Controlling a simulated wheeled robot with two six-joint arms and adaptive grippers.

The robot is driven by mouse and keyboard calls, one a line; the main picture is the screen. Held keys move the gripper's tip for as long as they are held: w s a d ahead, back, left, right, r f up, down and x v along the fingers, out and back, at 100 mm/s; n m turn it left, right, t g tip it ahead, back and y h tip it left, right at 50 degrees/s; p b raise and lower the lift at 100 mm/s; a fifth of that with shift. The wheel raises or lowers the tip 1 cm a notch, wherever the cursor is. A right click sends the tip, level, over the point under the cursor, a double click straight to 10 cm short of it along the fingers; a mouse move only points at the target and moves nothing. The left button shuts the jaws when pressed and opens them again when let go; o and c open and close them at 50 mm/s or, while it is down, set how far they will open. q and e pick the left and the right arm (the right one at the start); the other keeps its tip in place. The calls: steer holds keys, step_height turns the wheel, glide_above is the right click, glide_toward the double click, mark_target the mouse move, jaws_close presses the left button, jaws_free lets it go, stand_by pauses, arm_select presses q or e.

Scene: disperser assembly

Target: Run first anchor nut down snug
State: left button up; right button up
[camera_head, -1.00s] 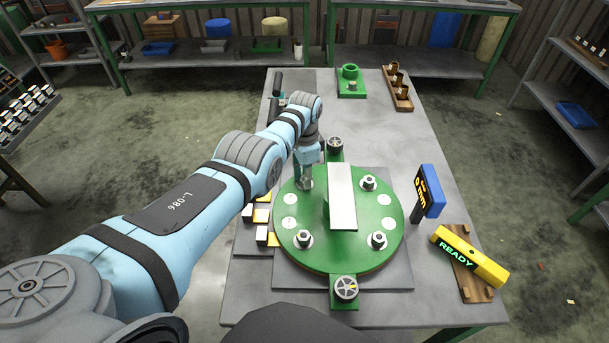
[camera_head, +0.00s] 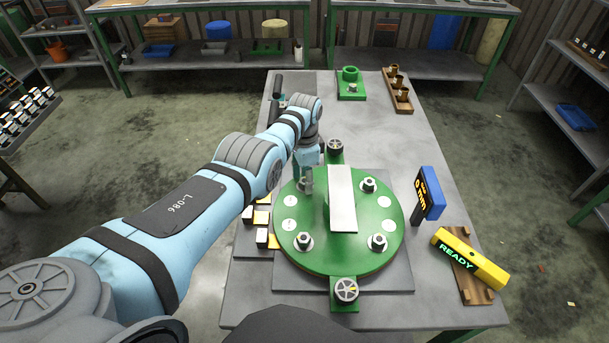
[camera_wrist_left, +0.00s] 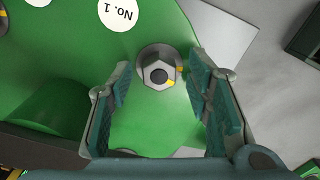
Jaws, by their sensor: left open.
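The round green disperser plate (camera_head: 330,255) lies on the bench with several anchor nuts on it. In the left wrist view, one hex nut (camera_wrist_left: 158,72) with a yellow mark sits on a grey washer on the green plate (camera_wrist_left: 150,125), beside the white "No. 1" label (camera_wrist_left: 118,12). My left gripper (camera_head: 307,186) is over the plate's upper left part, and that nut is hidden behind it in the head view. In the left wrist view, my left gripper (camera_wrist_left: 160,85) is open, with its teal pads either side of the nut and visible gaps. My right gripper is not in view.
A tall pale upright plate (camera_head: 342,198) stands mid-plate, right of my left gripper. Handwheels (camera_head: 346,288) sit at the front and back. A blue display (camera_head: 431,192) and a yellow "READY" tool (camera_head: 470,257) are on the right. Small blocks (camera_head: 262,237) lie on the left.

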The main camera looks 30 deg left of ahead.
mark_target(304, 180)
arm_select(q)
step_height(304, 180, up, 12)
stand_by(0.3)
steer(key=shift+s+a, duration=0.1)
stand_by(0.3)
